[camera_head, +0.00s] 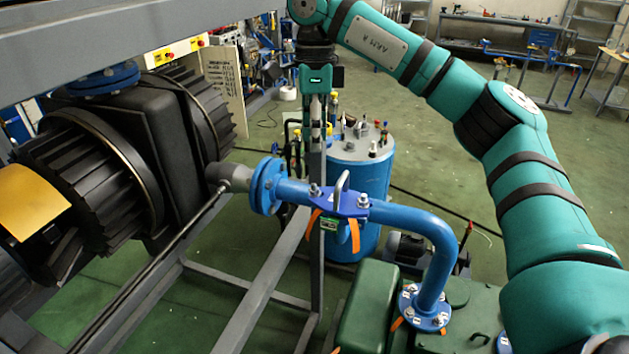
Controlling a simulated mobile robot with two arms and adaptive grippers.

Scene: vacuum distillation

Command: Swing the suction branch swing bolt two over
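The blue suction branch (408,219) runs from a round flange (268,187) beside the black pump to an elbow that drops to a bolted foot flange. A blue two-lobed plate with a grey loop handle (341,188) sits across the branch. One bolt (314,190) stands at its left end and another bolt (362,201) at its right end. I cannot tell which is number two. Orange strips and a green tag hang below. My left gripper is out of view.
The ribbed black pump (128,150) fills the left side. A green tank (375,305) is below.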

